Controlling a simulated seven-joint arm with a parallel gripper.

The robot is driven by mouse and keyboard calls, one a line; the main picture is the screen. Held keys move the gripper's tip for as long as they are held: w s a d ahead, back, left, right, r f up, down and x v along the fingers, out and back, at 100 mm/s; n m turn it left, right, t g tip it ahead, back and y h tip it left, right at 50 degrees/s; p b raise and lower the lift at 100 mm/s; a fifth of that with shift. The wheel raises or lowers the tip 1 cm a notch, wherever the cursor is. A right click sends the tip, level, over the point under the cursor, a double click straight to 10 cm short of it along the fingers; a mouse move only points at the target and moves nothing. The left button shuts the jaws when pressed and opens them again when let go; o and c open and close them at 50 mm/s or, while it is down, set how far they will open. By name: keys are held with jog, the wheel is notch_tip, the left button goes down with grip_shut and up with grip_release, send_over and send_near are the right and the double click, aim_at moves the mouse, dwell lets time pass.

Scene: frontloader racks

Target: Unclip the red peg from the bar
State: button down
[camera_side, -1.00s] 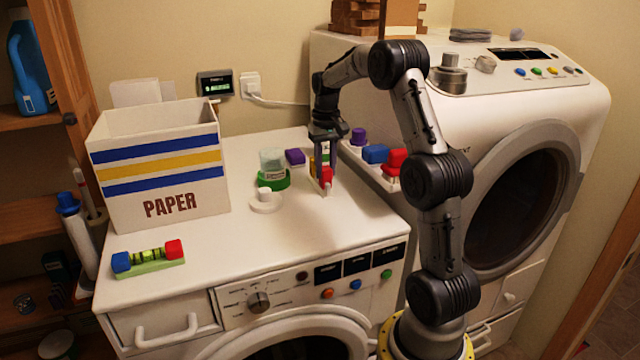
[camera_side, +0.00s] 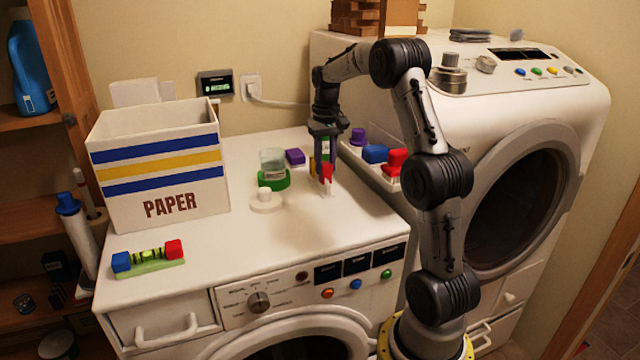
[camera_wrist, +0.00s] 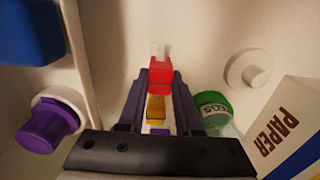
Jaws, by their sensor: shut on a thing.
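The red peg (camera_side: 327,173) is between my gripper's fingers above the top of the left washing machine. My gripper (camera_side: 326,178) points down and is shut on it. In the wrist view the red peg (camera_wrist: 160,73) sits between the fingertips (camera_wrist: 161,85). A small white piece (camera_side: 327,190), which may be part of the bar, shows just below the red peg. A yellow piece (camera_wrist: 156,107) and a bit of purple lie in line behind the peg. The fingers hide most of the bar, so I cannot tell whether the peg still touches it.
A green-based jar (camera_side: 273,178), a white round knob piece (camera_side: 266,201) and a purple block (camera_side: 295,157) stand left of my gripper. Blue (camera_side: 375,154) and red (camera_side: 396,161) pieces are close on the right. The PAPER box (camera_side: 170,195) is farther left.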

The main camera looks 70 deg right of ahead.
aim_at(325, 164)
jog(key=shift+r, duration=2.5)
